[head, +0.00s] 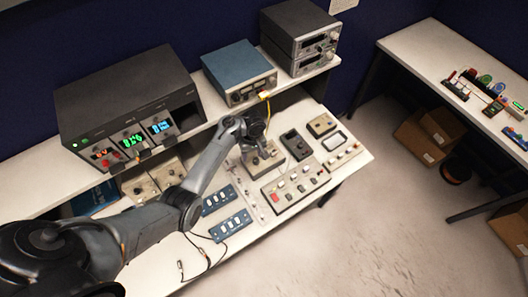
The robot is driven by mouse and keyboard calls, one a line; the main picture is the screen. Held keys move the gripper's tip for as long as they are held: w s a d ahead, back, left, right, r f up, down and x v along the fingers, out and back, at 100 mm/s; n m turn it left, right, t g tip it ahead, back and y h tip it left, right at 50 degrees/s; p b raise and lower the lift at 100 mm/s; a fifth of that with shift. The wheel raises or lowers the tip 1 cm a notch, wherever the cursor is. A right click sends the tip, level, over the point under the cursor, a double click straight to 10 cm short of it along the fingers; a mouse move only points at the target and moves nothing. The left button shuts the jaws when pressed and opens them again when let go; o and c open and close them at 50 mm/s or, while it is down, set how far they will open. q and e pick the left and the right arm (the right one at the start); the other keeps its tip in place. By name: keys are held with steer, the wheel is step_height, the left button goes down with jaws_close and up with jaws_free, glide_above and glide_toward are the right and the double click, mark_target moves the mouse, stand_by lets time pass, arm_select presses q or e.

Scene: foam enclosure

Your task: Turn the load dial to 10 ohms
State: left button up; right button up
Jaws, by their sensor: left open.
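My left gripper (261,145) hangs over a small beige box (272,165) on the lower bench. The box appears to carry a dial at its top, but the gripper covers most of it. The fingers are small and dark here, and whether they touch the dial cannot be told. The dial's setting and any ohm markings are too small to read. My left arm reaches in from the lower left across the bench. My right gripper is not in view.
A control panel (296,187) with buttons and a dark meter (296,144) stand right of the box. Blue switch blocks (231,225) and loose black leads lie in front. A black power supply (125,95) and a blue instrument (238,72) stand on the raised shelf behind.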

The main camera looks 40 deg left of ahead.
mark_target(256, 160)
arm_select(q)
steer(key=shift+t, duration=0.3)
steer(key=f+b, duration=0.1)
steer(key=f, duration=0.1)
steer(key=w+f+b, duration=0.1)
steer(key=f, duration=0.2)
steer(key=w+f+b, duration=0.1)
steer(key=f, duration=0.2)
steer(key=shift+w+a+f, duration=0.1)
steer(key=shift+w, duration=0.1)
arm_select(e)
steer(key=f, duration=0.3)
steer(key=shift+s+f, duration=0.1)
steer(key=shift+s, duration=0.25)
arm_select(q)
jaws_close()
